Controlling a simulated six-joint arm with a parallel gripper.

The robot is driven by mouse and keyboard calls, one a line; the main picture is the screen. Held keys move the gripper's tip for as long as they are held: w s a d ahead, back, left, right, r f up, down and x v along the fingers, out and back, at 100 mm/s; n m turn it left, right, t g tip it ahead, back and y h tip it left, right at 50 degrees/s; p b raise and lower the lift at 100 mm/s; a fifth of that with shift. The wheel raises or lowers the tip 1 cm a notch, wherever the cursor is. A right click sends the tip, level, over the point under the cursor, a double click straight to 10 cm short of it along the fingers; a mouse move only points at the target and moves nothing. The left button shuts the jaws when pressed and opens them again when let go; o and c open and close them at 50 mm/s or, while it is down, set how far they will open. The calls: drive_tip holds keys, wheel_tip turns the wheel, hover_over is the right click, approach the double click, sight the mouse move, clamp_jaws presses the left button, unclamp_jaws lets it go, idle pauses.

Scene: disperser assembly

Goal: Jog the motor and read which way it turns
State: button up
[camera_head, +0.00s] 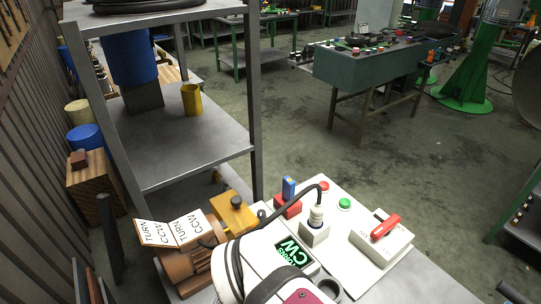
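The brown motor (190,266) lies at the lower left of the bench, partly covered by my white arm. Two white cards (172,233) stand over it; both appear to read "TURN CCW" in tilted letters. A dark display (294,252) right of my arm shows "CW" in large green letters, with smaller text beside it. A red button (323,186) and a green button (344,203) sit on the white panel (352,262). A grey switch box (396,246) has a red lever (385,227). My gripper's fingers are not visible; my arm fills the lower middle.
A white plug (317,215) with a black cable stands in a socket block. A yellow box (233,213) with a dark knob and a red block (287,206) with a blue piece are behind. A metal shelf (190,140) with a yellow cup (191,100) rises at the left.

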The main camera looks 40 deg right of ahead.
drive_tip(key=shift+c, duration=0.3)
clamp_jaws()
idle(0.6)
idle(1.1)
